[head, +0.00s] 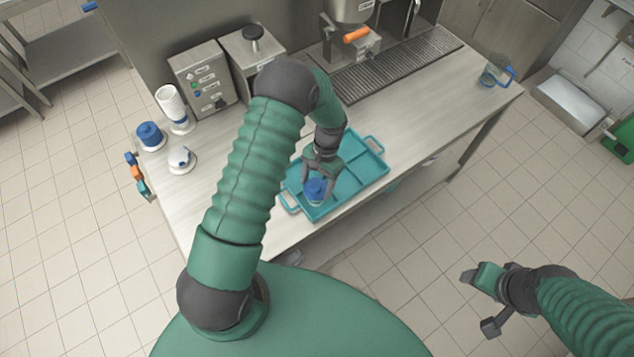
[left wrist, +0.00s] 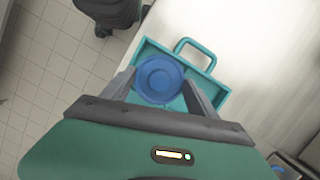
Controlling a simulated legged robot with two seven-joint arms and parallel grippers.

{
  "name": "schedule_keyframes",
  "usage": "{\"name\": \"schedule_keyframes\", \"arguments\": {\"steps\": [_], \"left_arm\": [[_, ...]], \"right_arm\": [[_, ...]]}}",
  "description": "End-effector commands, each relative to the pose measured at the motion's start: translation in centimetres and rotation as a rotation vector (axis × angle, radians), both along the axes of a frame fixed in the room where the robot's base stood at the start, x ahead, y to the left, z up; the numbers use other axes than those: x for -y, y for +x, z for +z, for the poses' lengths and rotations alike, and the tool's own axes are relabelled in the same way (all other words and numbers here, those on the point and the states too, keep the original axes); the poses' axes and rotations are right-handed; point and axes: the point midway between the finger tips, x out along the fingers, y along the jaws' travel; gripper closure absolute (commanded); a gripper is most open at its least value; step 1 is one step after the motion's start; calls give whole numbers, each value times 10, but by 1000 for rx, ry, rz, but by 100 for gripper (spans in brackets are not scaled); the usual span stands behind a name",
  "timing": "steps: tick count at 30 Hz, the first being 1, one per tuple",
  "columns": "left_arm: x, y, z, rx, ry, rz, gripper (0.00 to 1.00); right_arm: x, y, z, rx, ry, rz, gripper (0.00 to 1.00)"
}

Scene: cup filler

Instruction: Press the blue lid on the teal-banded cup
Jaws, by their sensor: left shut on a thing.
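A blue lid (head: 316,188) is at the near left part of the teal tray (head: 357,183), between the fingers of my left gripper (head: 317,184). In the left wrist view the round blue lid (left wrist: 159,79) sits between the two fingertips, which are shut on it. A pale cup body shows just under the lid in the head view; its teal band cannot be made out. In the left wrist view the lid hides what is below it. My right gripper (head: 487,301) is open and empty, out over the floor at the lower right.
A stack of blue lids (head: 150,136) and a stack of white cups (head: 171,105) stand at the counter's left end. A control box (head: 203,78) and a machine with a drip grate (head: 400,65) line the back. A clear jug (head: 493,72) stands at the right end.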

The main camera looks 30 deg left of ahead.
Motion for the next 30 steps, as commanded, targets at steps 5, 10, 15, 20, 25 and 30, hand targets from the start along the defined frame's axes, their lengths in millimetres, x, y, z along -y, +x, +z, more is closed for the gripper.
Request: {"name": "schedule_keyframes", "arguments": {"steps": [5, 10, 15, 20, 25, 30], "left_arm": [[0, 0, 0, 0, 0, 0, 28], [0, 0, 0, 0, 0, 0, 7], [0, 0, 0, 0, 0, 0, 7], [0, 1, 2, 1, 0, 0, 7], [0, 10, 26, 6, 2, 0, 7], [0, 24, 73, 7, 2, 0, 7]], "right_arm": [[0, 0, 0, 0, 0, 0, 38], [0, 0, 0, 0, 0, 0, 38], [0, 0, 0, 0, 0, 0, 38], [0, 0, -1, 0, 0, 0, 38], [0, 0, -11, 0, 0, 0, 38], [0, 0, -25, 0, 0, 0, 38]]}}
